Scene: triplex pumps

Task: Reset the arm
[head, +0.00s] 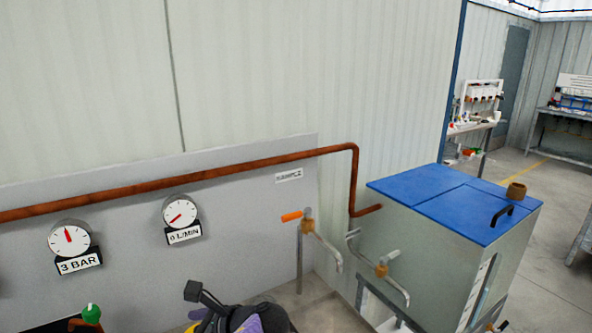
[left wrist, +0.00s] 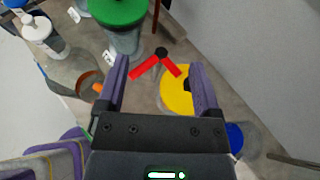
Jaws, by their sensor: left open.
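My left gripper (left wrist: 160,76) is open in the left wrist view, with its two purple fingers spread apart. Nothing is clamped between them. A red two-armed handle with a black hub (left wrist: 161,53) shows between and beyond the fingertips; I cannot tell how far below them it is. A yellow round part (left wrist: 177,92) lies beside it, partly hidden by the right finger. In the head view, a black and purple piece of my arm (head: 240,318) shows at the bottom edge, and its fingertips cannot be made out. My right gripper is not in view.
A green-topped container (left wrist: 122,38) and a white bottle (left wrist: 42,38) stand close by. A copper pipe (head: 250,163) runs along the wall above two gauges, 3 BAR (head: 69,240) and 0 L/MIN (head: 180,213). Taps stand beside a blue-lidded tank (head: 425,185).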

